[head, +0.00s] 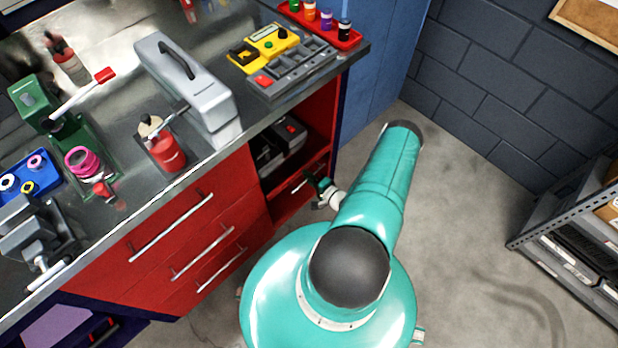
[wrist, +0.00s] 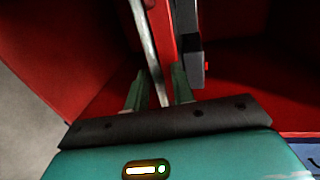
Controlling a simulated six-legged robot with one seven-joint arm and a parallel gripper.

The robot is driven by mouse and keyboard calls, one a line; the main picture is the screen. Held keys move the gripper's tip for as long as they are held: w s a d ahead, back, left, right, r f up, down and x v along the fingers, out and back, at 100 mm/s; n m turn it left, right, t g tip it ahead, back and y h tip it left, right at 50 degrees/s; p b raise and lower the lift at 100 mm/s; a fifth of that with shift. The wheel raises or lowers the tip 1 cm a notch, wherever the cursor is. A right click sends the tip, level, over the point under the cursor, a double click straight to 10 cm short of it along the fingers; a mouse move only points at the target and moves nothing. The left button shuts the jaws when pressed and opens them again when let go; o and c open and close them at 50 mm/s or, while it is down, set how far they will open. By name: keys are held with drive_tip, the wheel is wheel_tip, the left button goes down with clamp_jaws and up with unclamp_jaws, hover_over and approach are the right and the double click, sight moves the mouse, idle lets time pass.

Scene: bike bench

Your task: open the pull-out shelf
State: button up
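The pull-out shelf (head: 287,204) is a red panel low in the open bay at the right end of the red cabinet. It looks about flush with the cabinet front. Its silver bar handle (head: 304,182) is partly hidden by my gripper (head: 321,189). In the wrist view the handle (wrist: 148,45) runs between the two green fingers of my gripper (wrist: 158,92), with the shelf's red front edge (wrist: 162,35) just beyond it. The fingers are apart, with a gap visible on each side of the bar. My gripper is open around the handle.
Dark tool cases (head: 280,142) sit in the bay above the shelf. Red drawers with silver handles (head: 172,228) are to the left. The worktop (head: 110,215) above carries a grey case (head: 187,88) and tools. A metal rack (head: 560,215) stands at right. Grey floor (head: 465,200) between is clear.

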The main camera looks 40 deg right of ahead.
clamp_jaws()
drive_tip(key=shift+s, duration=0.2)
